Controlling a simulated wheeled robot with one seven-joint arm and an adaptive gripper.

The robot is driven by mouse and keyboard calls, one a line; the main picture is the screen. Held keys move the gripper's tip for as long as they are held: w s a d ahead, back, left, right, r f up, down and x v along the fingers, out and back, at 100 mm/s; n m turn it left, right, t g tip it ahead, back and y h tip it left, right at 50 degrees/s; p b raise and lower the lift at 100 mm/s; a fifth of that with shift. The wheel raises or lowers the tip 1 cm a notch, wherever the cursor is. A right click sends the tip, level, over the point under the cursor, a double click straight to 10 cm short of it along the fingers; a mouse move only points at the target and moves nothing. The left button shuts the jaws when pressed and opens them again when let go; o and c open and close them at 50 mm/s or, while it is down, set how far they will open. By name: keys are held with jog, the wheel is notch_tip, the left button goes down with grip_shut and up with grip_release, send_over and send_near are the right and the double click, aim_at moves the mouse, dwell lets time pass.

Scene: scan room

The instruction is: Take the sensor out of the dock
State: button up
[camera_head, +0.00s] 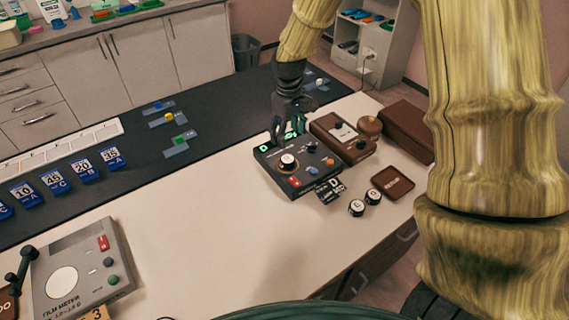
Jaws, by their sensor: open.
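My gripper (288,136) points down, open, at the back edge of a dark control box (282,180) on the pale table. The box carries a white-and-black knob, a red switch, and blue and orange knobs. Green lit marks show at its back, partly behind my fingers. I cannot tell which part is the sensor or the dock; it may be hidden by my gripper. Whether my fingers touch anything is unclear.
A brown box with a white dial (344,133) stands close right of the control box. Two small round pieces (357,207) and a brown tray (391,183) lie in front. A grey device (80,260) is at lower left. The table's middle (210,240) is clear.

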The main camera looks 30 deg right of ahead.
jog(key=p, duration=0.2)
send_over(287, 159)
jog(key=shift+s+f, duration=0.1)
jog(key=shift+f, duration=2.8)
jog(key=shift+d+f+p, duration=0.1)
jog(key=shift+f+p, duration=0.7)
jog(key=shift+f, duration=0.6)
jog(key=shift+w+f+p, duration=0.2)
jog(key=shift+f+p, duration=0.15)
jog(key=shift+f, duration=0.85)
jog(key=c, duration=1.2)
